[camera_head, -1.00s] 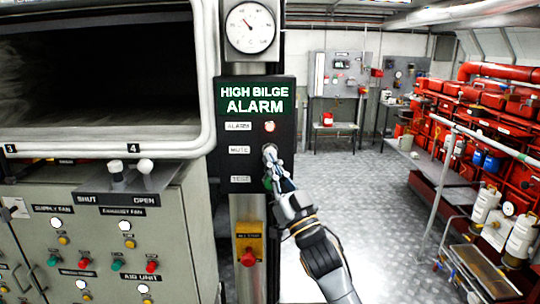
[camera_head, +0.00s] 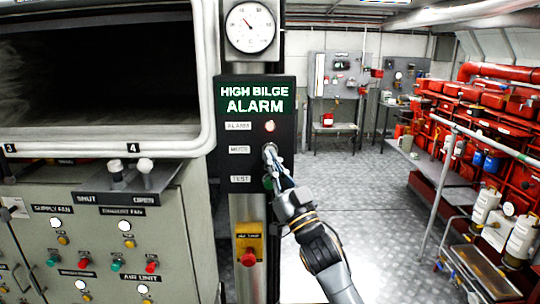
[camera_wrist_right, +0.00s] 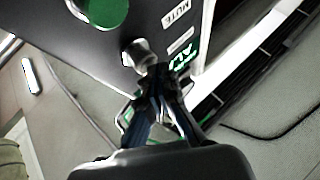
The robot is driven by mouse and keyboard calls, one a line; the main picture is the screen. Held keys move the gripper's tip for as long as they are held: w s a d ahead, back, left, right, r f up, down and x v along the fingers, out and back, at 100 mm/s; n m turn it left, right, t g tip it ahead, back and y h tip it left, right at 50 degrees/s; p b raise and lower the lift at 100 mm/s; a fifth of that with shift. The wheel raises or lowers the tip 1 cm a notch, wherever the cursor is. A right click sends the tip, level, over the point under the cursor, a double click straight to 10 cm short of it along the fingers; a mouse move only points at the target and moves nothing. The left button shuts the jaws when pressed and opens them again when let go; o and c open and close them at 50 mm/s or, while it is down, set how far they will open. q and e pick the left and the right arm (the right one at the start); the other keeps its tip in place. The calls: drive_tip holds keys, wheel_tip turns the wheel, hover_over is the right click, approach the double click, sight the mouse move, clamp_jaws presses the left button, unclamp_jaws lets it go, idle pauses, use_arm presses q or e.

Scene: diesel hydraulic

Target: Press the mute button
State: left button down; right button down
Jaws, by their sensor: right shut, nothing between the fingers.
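The high bilge alarm panel (camera_head: 255,95) is a dark box with a green sign on a post. Its MUTE label (camera_head: 239,150) is on the left, level with a small grey mute button (camera_head: 269,148), which my right gripper partly covers. The wrist view shows the silver mute button (camera_wrist_right: 138,54) beside the MUTE label (camera_wrist_right: 175,17). My right gripper (camera_head: 271,160) is shut and empty, with its fingertips (camera_wrist_right: 158,72) at the button's side; I cannot tell whether they touch it. My left gripper is not in view.
A lit red alarm lamp (camera_head: 270,126) is above the button. A green test button (camera_wrist_right: 105,10) is close by. A yellow box with a red stop button (camera_head: 248,257) is below. A grey switch cabinet (camera_head: 100,240) stands left; the floor at right (camera_head: 370,200) is open.

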drive_tip(key=shift+w, duration=0.35)
idle(0.3)
idle(0.4)
drive_tip(key=shift+s+p, duration=0.3)
drive_tip(key=shift+s, duration=0.65)
drive_tip(key=s+p, duration=0.2)
drive_tip(key=s, duration=0.3)
drive_tip(key=shift+w+f, duration=0.1)
idle(0.3)
